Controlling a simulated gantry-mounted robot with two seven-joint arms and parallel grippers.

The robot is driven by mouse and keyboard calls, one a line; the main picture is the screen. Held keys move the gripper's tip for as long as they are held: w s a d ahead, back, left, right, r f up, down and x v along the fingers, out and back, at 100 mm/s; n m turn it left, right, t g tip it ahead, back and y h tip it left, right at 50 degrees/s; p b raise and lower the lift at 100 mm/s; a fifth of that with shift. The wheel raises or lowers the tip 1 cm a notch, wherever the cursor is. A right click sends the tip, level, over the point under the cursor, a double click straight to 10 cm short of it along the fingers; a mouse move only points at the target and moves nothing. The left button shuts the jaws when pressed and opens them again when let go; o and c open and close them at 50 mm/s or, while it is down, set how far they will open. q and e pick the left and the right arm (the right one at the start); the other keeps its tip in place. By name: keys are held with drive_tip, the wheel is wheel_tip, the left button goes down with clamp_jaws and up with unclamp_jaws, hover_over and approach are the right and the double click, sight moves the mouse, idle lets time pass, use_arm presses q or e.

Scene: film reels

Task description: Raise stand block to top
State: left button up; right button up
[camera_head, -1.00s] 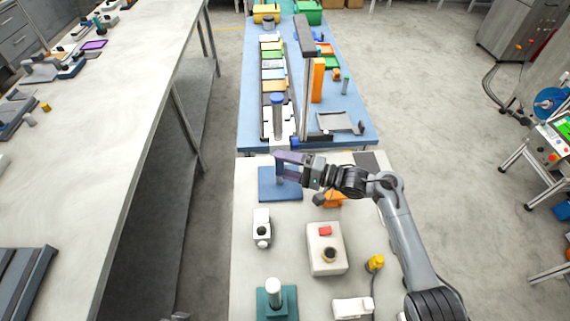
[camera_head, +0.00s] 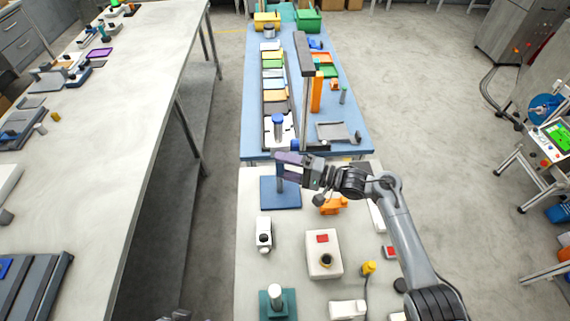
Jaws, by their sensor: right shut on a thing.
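A blue stand base (camera_head: 267,199) lies on the near white table, with a short blue-grey post (camera_head: 281,184) standing up from it. A purple block (camera_head: 289,159) is at the top end of the visible post, well above the base. My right gripper (camera_head: 295,164) is shut on this block from the right. The fingers hide part of the block, and I cannot see whether the post's tip is flush with it. A small dark part at the bottom edge may be my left gripper (camera_head: 176,315); its jaws are not readable.
Near the stand are an orange part (camera_head: 334,205), a white device (camera_head: 264,234) and a control box (camera_head: 315,262) with a red button. A teal base (camera_head: 277,306) stands in front.

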use_arm(q)
wheel_tip(320, 180, up, 2)
drive_tip(key=shift+a+r+p, duration=0.1)
drive_tip(key=shift+a+p, duration=0.05)
drive_tip(key=shift+p, duration=0.3)
use_arm(e)
wheel_tip(320, 180, up, 3)
drive_tip(key=shift+f, duration=0.1)
drive_tip(key=shift+a, duration=0.1)
drive_tip(key=o, duration=1.4)
drive_tip(key=shift+o, duration=0.2)
drive_tip(key=shift+f, duration=0.15)
use_arm(q)
drive_tip(key=shift+d, duration=0.2)
use_arm(e)
drive_tip(key=shift+d+f, duration=0.1)
drive_tip(key=shift+d, duration=0.1)
